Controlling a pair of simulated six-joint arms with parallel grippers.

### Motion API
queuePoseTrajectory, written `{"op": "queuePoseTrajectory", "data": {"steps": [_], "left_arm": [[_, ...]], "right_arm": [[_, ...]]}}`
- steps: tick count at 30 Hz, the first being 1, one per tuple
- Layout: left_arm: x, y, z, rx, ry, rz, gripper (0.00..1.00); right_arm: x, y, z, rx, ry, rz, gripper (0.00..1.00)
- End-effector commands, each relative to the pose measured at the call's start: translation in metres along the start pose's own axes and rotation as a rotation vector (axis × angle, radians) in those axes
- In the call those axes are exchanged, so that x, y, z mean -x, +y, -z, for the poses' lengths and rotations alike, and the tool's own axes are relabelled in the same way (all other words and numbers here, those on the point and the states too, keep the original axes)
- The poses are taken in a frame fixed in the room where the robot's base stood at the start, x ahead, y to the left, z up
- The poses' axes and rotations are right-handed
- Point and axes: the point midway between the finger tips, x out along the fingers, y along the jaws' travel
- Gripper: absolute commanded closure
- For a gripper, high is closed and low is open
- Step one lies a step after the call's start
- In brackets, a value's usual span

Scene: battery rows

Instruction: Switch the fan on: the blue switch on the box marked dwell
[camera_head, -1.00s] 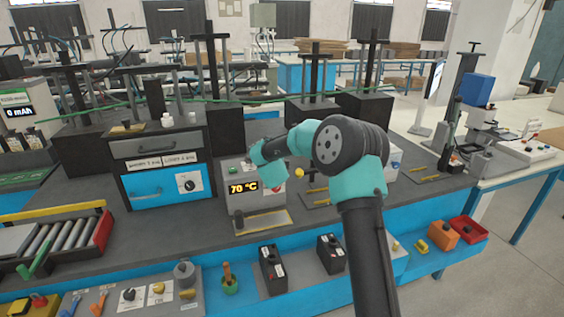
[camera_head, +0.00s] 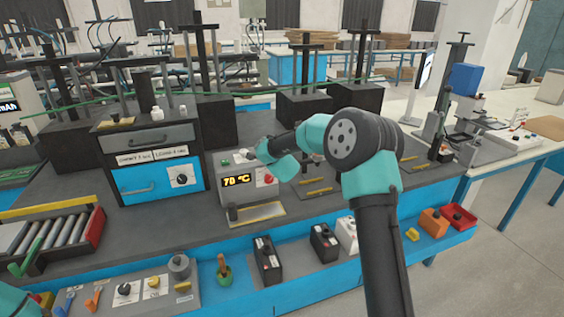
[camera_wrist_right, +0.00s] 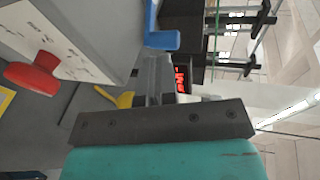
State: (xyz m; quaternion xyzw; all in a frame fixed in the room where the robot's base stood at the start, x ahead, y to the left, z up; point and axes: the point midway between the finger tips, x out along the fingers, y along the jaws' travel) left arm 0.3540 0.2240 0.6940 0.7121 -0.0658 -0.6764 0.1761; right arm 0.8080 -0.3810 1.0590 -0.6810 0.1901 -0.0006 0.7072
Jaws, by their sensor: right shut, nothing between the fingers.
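In the right wrist view a grey box (camera_wrist_right: 105,22) fills the upper left, with a white label plate whose small print I cannot read. A blue switch lever (camera_wrist_right: 162,39) stands out from the box's right side, and a red lever (camera_wrist_right: 32,75) is at the left. My right gripper (camera_wrist_right: 158,68) is shut and empty, its tips just below the blue lever in the picture; I cannot tell whether they touch. In the head view my right arm hides this gripper. No box marked dwell is readable there. My left gripper is out of view.
In the head view, a box with a 70 °C display (camera_head: 236,180) stands near my right wrist, beside an oven (camera_head: 150,182) with a blue door. Black batteries (camera_head: 267,260) line the front ledge. A switch panel (camera_head: 208,287) lies front left. A red tray (camera_head: 458,216) is at the right.

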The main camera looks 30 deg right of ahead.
Motion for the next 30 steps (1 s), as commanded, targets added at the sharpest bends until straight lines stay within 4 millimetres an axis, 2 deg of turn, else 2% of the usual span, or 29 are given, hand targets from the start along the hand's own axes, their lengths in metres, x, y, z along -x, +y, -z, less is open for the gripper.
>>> {"op": "queuePoseTrajectory", "data": {"steps": [3,18,23,30], "left_arm": [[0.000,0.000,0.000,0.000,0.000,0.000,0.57],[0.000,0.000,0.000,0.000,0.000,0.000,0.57],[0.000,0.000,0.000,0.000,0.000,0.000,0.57],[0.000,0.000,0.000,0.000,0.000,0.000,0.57]], "right_arm": [[0.017,0.005,-0.011,0.005,-0.013,-0.001,1.00],[0.102,0.004,-0.011,0.004,-0.011,-0.001,1.00],[0.113,0.005,-0.011,0.003,-0.010,0.000,1.00],[0.114,0.005,-0.011,0.003,-0.010,0.000,1.00]]}}
